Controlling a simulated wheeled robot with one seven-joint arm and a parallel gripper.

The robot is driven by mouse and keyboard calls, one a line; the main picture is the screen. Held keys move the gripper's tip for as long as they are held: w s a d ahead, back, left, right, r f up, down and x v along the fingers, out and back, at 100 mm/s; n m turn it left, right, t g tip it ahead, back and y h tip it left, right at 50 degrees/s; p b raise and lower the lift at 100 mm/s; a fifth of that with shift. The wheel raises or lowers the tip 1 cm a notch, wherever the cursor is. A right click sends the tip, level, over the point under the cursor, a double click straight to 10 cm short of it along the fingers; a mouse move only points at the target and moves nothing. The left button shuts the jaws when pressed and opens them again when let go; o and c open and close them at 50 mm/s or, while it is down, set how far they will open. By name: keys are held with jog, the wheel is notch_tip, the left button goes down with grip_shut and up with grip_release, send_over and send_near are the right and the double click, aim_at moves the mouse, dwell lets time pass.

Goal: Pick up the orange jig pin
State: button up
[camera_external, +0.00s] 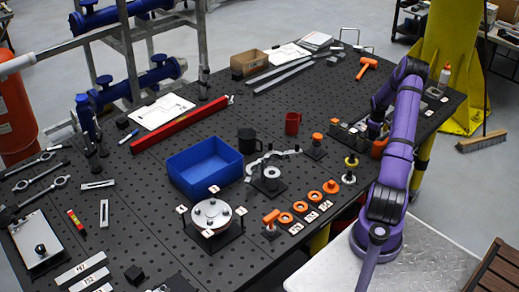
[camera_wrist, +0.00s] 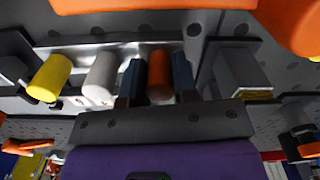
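The orange jig pin (camera_wrist: 160,78) is in the wrist view, between the two dark fingers of my gripper (camera_wrist: 159,66). The fingers lie close against both sides of it, with no clear gap. A white pin (camera_wrist: 100,78) and a yellow pin (camera_wrist: 48,78) lie in a row to its left, by a grey metal strip. The pin's far end and what supports it are hard to make out. In the external view my purple arm reaches to the small fixtures at the table's right edge, where the gripper and pin are largely hidden.
A grey block (camera_wrist: 238,72) stands right of the fingers. Large orange shapes (camera_wrist: 150,5) cross the top of the wrist view.

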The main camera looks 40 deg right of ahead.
jog(key=shift+c, duration=0.9)
